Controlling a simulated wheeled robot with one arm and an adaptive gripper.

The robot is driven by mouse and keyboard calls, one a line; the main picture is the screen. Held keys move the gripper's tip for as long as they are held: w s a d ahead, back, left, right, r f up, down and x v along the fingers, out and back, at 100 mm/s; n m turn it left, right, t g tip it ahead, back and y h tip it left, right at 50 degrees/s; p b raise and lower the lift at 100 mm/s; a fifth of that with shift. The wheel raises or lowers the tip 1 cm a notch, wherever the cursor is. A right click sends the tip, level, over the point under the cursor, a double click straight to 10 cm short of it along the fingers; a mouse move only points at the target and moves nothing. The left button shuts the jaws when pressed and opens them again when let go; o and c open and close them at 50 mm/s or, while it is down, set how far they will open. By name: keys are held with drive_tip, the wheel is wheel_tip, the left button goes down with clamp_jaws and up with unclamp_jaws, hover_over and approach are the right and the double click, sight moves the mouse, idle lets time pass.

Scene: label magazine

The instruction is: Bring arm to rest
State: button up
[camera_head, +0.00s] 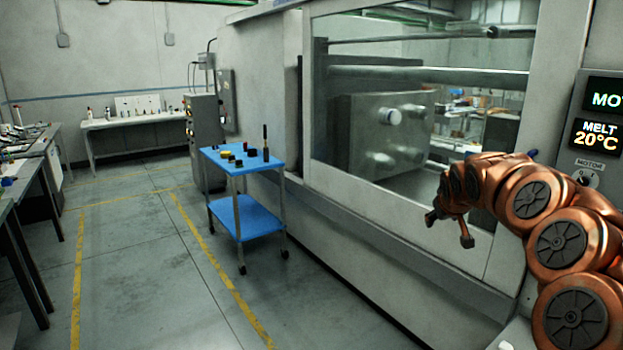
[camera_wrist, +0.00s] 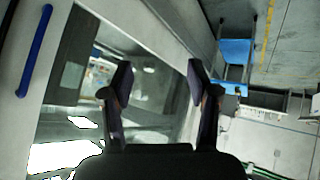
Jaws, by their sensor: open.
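My gripper (camera_head: 449,228) is at the end of my copper-coloured arm, at the right of the head view. It hangs in the air in front of the large machine's window (camera_head: 420,110). In the wrist view my gripper (camera_wrist: 157,80) shows two dark fingers standing well apart, with nothing between them. The fingers touch nothing that I can see. My arm is bent, with its round joints stacked at the lower right of the head view.
A control panel (camera_head: 597,130) reading "MELT 20°C" is right, behind my arm. A blue cart (camera_head: 238,165) with small items stands left of the machine. Workbenches (camera_head: 140,120) line the back and left. The floor (camera_head: 130,260) between is clear. A blue handle (camera_wrist: 36,50) shows in the wrist view.

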drive_tip(key=s+a+f+g+y, duration=0.1)
drive_tip(key=s+a+f+g, duration=0.1)
drive_tip(key=s+a, duration=0.4)
drive_tip(key=s+a+f+n+g+y, duration=0.1)
drive_tip(key=s+a, duration=0.5)
drive_tip(key=s, duration=0.8)
drive_tip(key=shift+s+a+f+g, duration=0.2)
drive_tip(key=shift+s+f+g, duration=0.2)
drive_tip(key=shift+g, duration=0.2)
drive_tip(key=s+a+f+m+g, duration=0.1)
drive_tip(key=s+f+g, duration=0.1)
drive_tip(key=s, duration=0.9)
drive_tip(key=s+a+f+g, duration=0.1)
drive_tip(key=s+f, duration=0.3)
drive_tip(key=s, duration=0.7)
drive_tip(key=s+a+f+m+g, duration=0.1)
drive_tip(key=s+f+g, duration=0.2)
drive_tip(key=s, duration=0.8)
drive_tip(key=shift+a+f+m, duration=0.1)
drive_tip(key=shift+f+m, duration=0.05)
drive_tip(key=shift+m, duration=0.15)
drive_tip(key=shift+c, duration=0.2)
